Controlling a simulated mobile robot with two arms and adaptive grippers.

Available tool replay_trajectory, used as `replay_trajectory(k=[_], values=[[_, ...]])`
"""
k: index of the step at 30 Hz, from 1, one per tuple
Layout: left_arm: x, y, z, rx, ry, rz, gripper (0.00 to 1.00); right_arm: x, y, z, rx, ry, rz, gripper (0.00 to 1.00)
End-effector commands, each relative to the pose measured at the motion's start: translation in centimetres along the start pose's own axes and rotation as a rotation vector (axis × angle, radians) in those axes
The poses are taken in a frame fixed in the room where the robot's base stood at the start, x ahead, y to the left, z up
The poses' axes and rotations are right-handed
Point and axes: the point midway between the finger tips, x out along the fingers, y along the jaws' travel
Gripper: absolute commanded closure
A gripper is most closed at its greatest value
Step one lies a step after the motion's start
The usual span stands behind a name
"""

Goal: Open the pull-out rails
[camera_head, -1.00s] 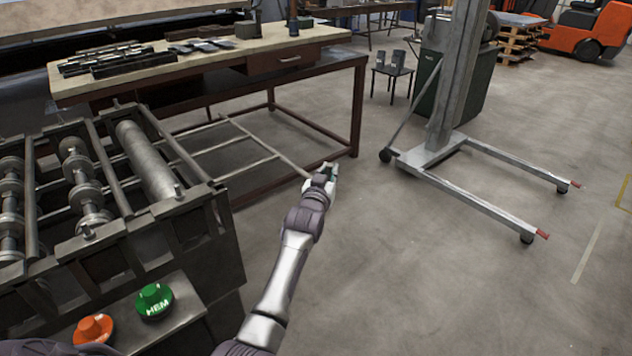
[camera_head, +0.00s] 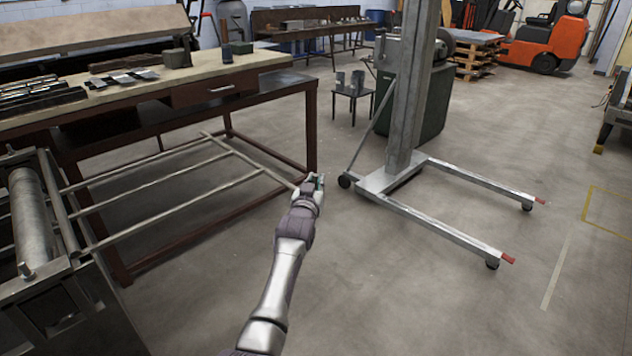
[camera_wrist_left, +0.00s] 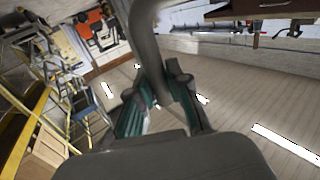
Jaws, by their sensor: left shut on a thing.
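The pull-out rails (camera_head: 250,162) are a thin metal frame of parallel bars joined by a cross bar at the outer end. They reach out from the roller machine (camera_head: 32,225) at the left, low beside the workbench. My left gripper (camera_head: 313,187) is at the near end of the cross bar. In the left wrist view, a grey bar (camera_wrist_left: 150,40) passes between the green-padded fingers of my left gripper (camera_wrist_left: 160,90), which are shut on it. The contact itself is small and partly hidden in the head view. My right gripper is in no view.
A workbench (camera_head: 232,63) with tools on top stands behind the rails. A lift column with wheeled legs (camera_head: 430,221) stands to the right of my gripper. A small stool (camera_head: 352,93) and an orange forklift (camera_head: 548,42) are farther back. Floor between gripper and legs is clear.

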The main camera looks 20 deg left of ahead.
Motion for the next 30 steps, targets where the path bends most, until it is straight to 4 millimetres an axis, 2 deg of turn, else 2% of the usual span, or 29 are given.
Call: replay_trajectory(k=[13,14,18,30], values=[[0.1,0.2,-0.2,-0.001,0.000,0.002,1.00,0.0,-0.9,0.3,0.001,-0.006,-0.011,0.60],[0.1,0.2,-0.2,-0.001,0.001,0.002,0.80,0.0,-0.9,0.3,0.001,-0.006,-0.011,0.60],[0.1,0.1,-0.1,-0.001,0.000,0.002,0.57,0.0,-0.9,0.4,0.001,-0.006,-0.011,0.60],[-0.4,0.1,0.1,0.000,-0.004,0.001,0.57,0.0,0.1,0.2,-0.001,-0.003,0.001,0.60]])
